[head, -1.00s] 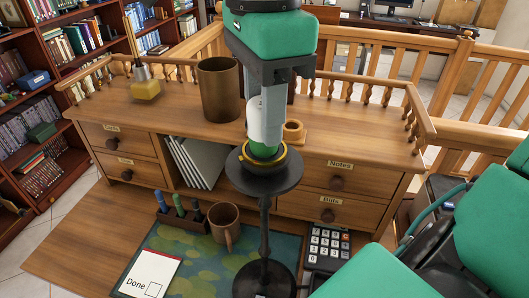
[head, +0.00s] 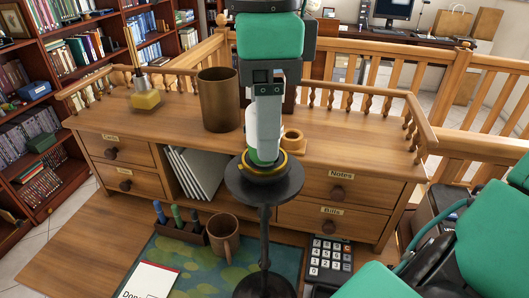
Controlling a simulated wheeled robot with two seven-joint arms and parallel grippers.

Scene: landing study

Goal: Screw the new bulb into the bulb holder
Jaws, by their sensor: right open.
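My right gripper (head: 267,148) points straight down over the holder. Its grey finger is in front of the bulb and hides much of it; the jaws are open around or beside the bulb. My left gripper is not in view.
Behind is a wooden desk hutch with a brown cylinder (head: 219,100) and a small wooden ring (head: 292,139). In front are a mug (head: 223,238), a pen holder (head: 181,229), a calculator (head: 329,258) and a "Done" card (head: 150,280). My green arm parts fill the lower right.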

